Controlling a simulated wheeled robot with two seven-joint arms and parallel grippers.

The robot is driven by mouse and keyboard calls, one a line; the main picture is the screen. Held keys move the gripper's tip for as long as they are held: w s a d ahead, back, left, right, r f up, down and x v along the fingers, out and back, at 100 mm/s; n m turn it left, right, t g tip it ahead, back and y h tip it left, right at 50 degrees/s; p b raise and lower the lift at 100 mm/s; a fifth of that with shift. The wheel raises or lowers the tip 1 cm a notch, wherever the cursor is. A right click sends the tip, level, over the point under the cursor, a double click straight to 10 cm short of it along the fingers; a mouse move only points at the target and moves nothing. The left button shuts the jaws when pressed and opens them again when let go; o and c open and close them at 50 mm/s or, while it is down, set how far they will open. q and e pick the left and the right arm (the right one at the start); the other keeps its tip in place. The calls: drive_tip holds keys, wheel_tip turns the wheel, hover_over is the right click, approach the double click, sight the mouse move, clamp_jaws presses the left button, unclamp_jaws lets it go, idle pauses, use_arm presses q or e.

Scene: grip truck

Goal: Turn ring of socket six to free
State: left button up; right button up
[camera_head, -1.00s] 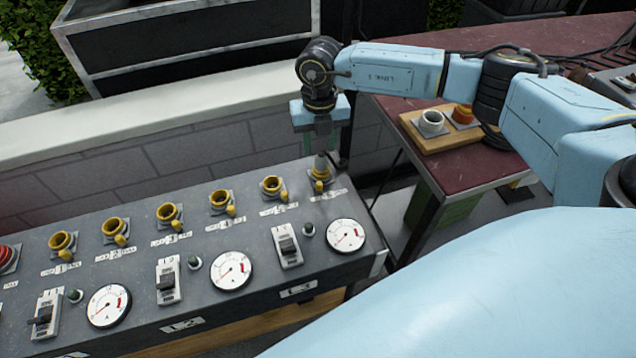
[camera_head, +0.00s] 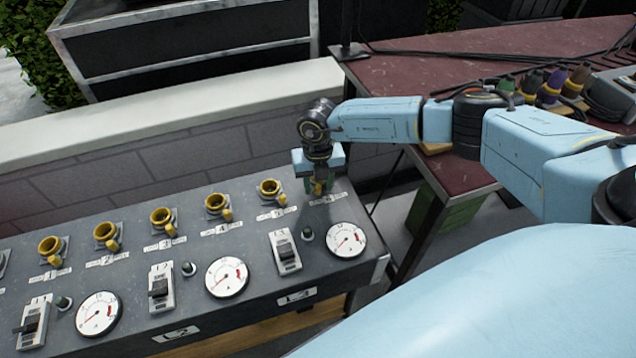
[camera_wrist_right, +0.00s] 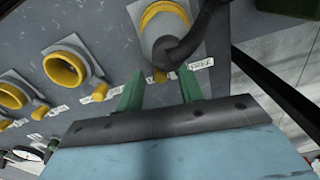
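Socket six is the rightmost on the sloped grey panel. In the right wrist view its yellow ring (camera_wrist_right: 163,17) and yellow lever (camera_wrist_right: 160,76) show at the top. A dark, curved plug or cable (camera_wrist_right: 190,42) covers part of the ring. My right gripper (camera_wrist_right: 160,88) is open, its green fingers apart on either side just short of the lever; I cannot tell whether they touch it. In the head view my right gripper (camera_head: 318,187) is low over socket six and hides most of it. My left gripper is not in view.
More yellow-ringed sockets, such as socket five (camera_head: 270,190), run left along the panel. Switches (camera_head: 285,250) and round gauges (camera_head: 346,239) sit in front. A dark red table (camera_head: 420,75) with coloured plugs (camera_head: 553,85) stands at the right. A pale ledge (camera_head: 180,115) runs behind.

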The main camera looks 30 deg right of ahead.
clamp_jaws()
